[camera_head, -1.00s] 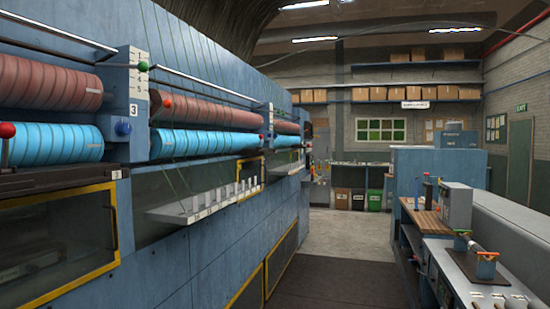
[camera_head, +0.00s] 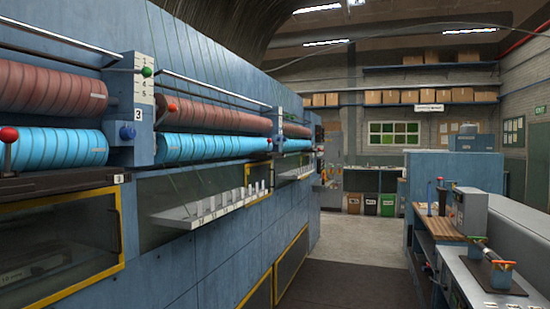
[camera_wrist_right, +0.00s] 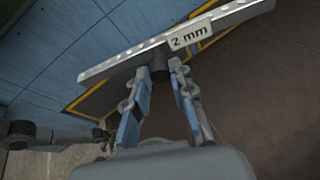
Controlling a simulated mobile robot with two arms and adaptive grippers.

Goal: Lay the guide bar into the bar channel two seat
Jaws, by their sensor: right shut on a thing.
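In the right wrist view my right gripper (camera_wrist_right: 162,72) is shut on the dark grip of a long pale metal guide bar (camera_wrist_right: 112,66). The bar carries a white "2 mm" label (camera_wrist_right: 190,35) and a row of small holes or studs along its face. It is held in the air above the dark floor, near the blue machine side. The gripper and bar do not show in the head view. There, a pale ledge (camera_head: 175,219) with several upright dividers and small number marks runs along the machine. I cannot tell which place is channel two. My left gripper is out of view.
The blue machine (camera_head: 180,270) fills the left, with red rollers (camera_head: 205,114) and blue rollers (camera_head: 205,147). Yellow-edged panels sit below. A workbench (camera_head: 470,270) with equipment stands at the right. A dark mat (camera_head: 345,285) and open floor lie between.

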